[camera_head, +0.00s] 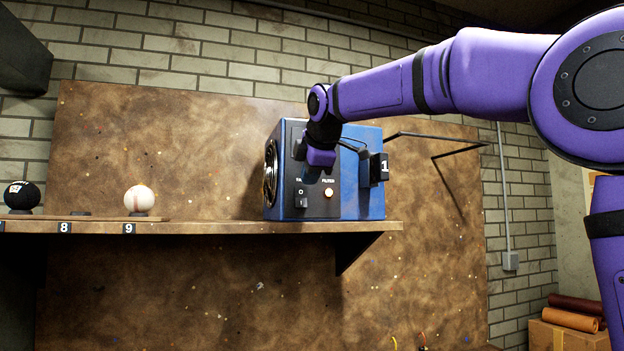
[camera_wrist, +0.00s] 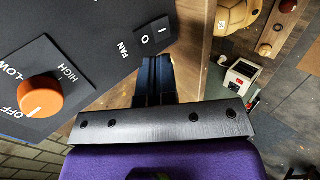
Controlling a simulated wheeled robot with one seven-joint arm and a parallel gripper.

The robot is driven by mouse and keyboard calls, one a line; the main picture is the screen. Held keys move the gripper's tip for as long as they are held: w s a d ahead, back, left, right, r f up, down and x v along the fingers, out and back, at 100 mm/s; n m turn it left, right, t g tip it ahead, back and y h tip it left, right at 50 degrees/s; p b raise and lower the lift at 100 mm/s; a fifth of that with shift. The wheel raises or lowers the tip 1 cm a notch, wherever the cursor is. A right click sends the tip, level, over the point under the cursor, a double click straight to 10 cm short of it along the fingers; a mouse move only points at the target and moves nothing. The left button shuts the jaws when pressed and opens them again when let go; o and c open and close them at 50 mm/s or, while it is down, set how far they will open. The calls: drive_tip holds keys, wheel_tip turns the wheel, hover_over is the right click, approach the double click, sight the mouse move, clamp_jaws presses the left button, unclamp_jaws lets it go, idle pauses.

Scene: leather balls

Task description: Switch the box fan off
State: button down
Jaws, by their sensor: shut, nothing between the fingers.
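The blue box fan (camera_head: 362,180) stands on the shelf, with a round grille on its left side and a black control panel at the front. Its rocker switch (camera_wrist: 154,37), marked O and I beside the word FAN, is in the wrist view; it also shows in the head view (camera_head: 301,193). I cannot tell which side is pressed. An orange knob (camera_wrist: 40,97) sits near the labels OFF, LOW and HIGH. My gripper (camera_wrist: 155,62) is shut and empty, its fingertips close to the switch; contact is unclear. In the head view it is in front of the panel.
The wooden shelf (camera_head: 210,227) carries a white ball (camera_head: 139,199) and a dark ball (camera_head: 21,196) at left. A brown board stands behind the shelf. Boxes and rolls are at lower right.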

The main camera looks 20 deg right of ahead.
drive_tip(key=s+r, duration=0.5)
drive_tip(key=r, duration=0.3)
drive_tip(key=shift+s, duration=0.1)
idle(0.3)
